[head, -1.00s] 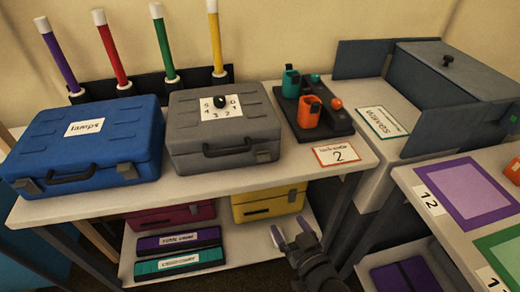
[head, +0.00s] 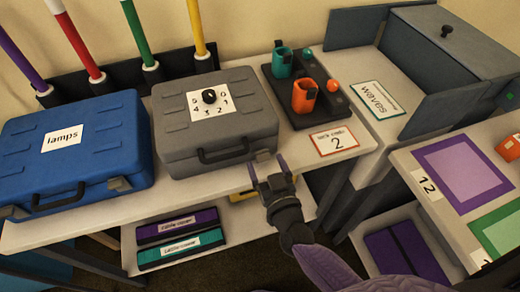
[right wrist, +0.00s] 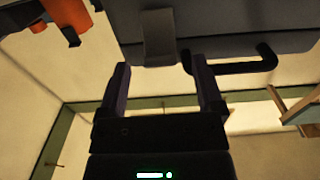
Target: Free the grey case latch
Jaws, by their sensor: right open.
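The grey case (head: 215,120) stands shut on the table, with a black dial (head: 209,96) on a white numbered plate on its lid. Its front carries a dark handle (head: 224,153) and, right of it, a small grey latch (head: 262,155). In the right wrist view the latch (right wrist: 158,38) hangs down the case front beside the handle (right wrist: 235,62). My right gripper (head: 268,170) is open and empty, just in front of the latch. In the right wrist view its fingers (right wrist: 157,72) lie to either side of the latch's line, apparently short of it. My left gripper is out of view.
A blue case (head: 85,150) labelled "lamps" stands close on the left. Right of the grey case is a black tray (head: 318,118) with teal and orange cups. Coloured rods stand behind. Two labelled boxes (head: 178,226) lie on the shelf below.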

